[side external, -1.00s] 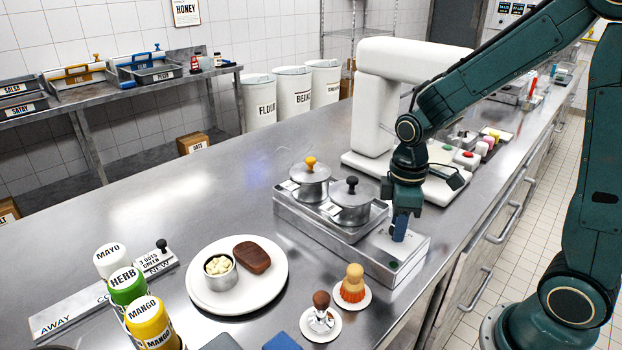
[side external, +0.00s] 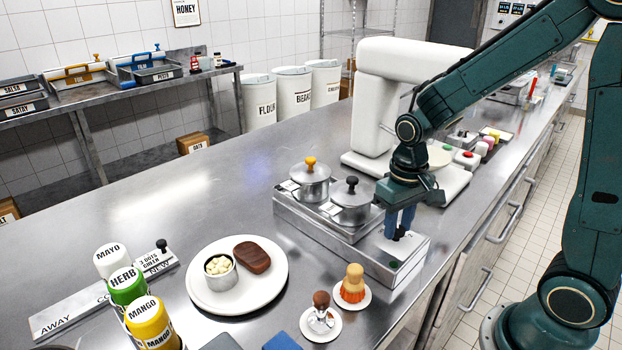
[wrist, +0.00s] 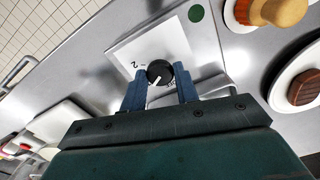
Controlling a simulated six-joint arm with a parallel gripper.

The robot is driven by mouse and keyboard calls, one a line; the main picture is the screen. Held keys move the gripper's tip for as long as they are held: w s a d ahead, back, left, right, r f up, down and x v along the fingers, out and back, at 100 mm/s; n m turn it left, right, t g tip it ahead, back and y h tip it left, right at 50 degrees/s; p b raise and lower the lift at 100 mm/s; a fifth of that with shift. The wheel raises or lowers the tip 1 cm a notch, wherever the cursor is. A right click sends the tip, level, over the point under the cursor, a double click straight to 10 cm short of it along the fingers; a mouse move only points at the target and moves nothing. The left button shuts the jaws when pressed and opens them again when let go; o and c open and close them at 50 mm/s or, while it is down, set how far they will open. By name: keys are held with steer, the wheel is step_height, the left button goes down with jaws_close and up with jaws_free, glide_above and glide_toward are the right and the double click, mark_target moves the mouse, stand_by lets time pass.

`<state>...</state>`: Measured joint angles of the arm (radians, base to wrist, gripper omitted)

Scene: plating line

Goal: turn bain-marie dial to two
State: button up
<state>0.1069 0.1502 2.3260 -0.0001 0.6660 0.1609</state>
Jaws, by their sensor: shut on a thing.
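The bain-marie (side external: 330,240) is a low steel unit on the counter with a light control panel (wrist: 125,50) at its near right end. Its black dial (wrist: 160,70) stands on that panel, with a white pointer line aimed down and slightly left in the wrist view. A "2" mark (wrist: 136,65) is printed left of the dial, off the pointer line. My gripper (wrist: 161,86) points down over the panel, its blue fingers shut on the dial from both sides. In the side view, my gripper (side external: 398,232) partly hides the dial.
Two lidded pots, one with a yellow knob (side external: 310,163) and one with a black knob (side external: 352,183), sit in the bain-marie behind my gripper. A brush (side external: 353,280) and a plate (side external: 205,300) stand nearby. A white machine (side external: 385,80) is behind.

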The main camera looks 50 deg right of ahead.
mark_target(398, 228)
steer(key=m, duration=0.6)
steer(key=shift+m, duration=0.3)
steer(key=m, duration=0.5)
steer(key=shift+m, duration=0.3)
steer(key=o, duration=1)
steer(key=shift+c, duration=0.2)
steer(key=shift+r, duration=0.15)
step_height(398, 228, up, 14)
steer(key=shift+f, duration=0.25)
